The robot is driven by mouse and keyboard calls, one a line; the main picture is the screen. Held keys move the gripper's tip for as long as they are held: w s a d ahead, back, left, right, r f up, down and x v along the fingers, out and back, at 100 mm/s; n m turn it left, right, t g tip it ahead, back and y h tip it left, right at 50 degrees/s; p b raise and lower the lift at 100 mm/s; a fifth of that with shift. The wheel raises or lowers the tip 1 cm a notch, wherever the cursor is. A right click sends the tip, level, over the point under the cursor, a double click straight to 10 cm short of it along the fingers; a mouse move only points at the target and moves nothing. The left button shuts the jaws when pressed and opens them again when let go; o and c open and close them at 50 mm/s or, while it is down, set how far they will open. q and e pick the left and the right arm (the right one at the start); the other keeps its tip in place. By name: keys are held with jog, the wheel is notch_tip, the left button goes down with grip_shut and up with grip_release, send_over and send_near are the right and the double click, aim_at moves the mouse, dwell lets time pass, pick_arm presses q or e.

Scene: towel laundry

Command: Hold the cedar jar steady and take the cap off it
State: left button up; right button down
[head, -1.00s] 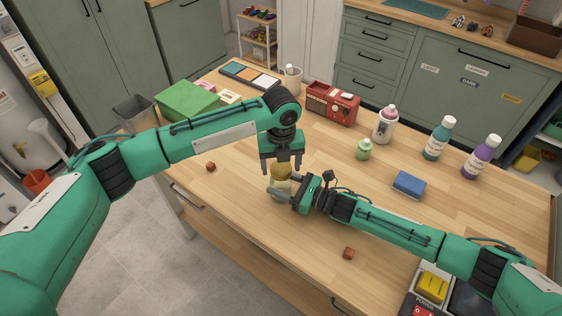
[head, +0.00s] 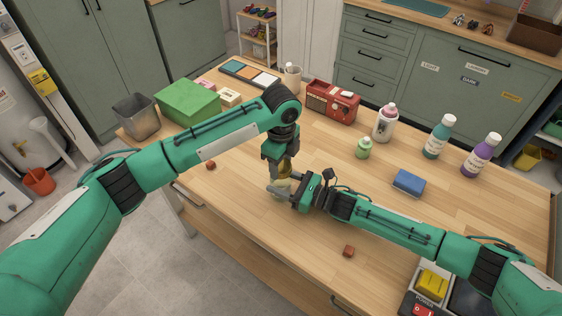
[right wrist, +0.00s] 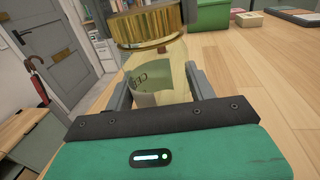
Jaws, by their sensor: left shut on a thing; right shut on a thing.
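The cedar jar (head: 283,187) is a small clear jar standing on the wooden table.
Small brown cubes lie near the left edge (head: 210,165) and near the front (head: 348,251).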

pick_arm(q)
jog(key=n, duration=0.6)
jog(key=shift+n, duration=0.4)
jog(key=n, duration=0.6)
jog(key=shift+d+n, duration=0.1)
jog(key=shift+n, duration=0.3)
jog(key=n, duration=1.2)
jog(key=shift+r, duration=0.1)
jog(key=shift+r, duration=0.1)
jog(key=shift+r, duration=1)
